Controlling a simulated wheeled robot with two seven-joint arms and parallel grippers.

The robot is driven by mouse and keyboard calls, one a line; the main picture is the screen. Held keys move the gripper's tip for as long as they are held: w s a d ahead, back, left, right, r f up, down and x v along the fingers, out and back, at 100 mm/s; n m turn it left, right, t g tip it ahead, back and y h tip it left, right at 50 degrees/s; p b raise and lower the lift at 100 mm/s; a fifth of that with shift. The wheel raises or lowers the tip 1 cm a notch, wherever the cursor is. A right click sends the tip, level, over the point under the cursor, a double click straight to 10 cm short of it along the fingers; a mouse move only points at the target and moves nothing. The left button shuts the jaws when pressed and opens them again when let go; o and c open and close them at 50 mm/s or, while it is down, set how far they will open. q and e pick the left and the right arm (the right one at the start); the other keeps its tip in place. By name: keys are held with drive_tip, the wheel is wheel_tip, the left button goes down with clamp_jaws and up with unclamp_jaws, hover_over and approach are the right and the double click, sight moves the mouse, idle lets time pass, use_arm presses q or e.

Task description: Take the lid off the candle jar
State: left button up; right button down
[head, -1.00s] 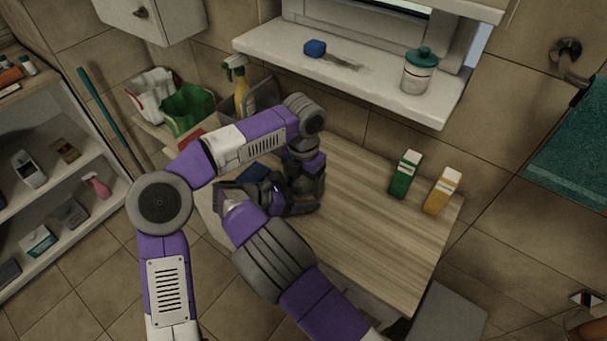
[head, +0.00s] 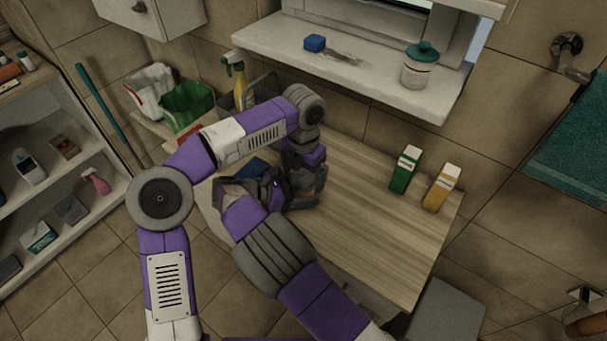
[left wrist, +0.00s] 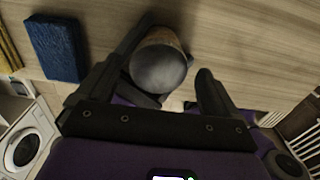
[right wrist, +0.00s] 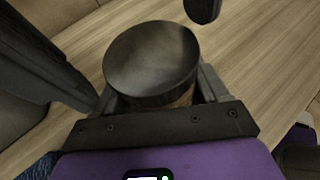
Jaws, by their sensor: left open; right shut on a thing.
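The candle jar shows in the right wrist view as a dark metallic round lid (right wrist: 150,60) over a narrow strip of brownish jar (right wrist: 184,99). My right gripper (right wrist: 160,95) is shut around the jar below the lid. My left gripper (left wrist: 165,75) is open; its fingers stand apart on either side of the lid, which also shows in the left wrist view (left wrist: 158,68). I cannot tell whether a left finger touches it. In the head view both grippers meet over the left part of the wooden counter (head: 350,220), and my arms hide the jar.
A dark blue block (left wrist: 55,47) lies close to the grippers. A green carton (head: 404,170) and a yellow carton (head: 441,188) stand at the counter's right. A spray bottle (head: 238,80) stands behind. A teal-lidded jar (head: 419,65) is on the sill. The counter's middle is clear.

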use_arm(q)
drive_tip(key=shift+r, duration=1.85)
use_arm(e)
unclamp_jaws()
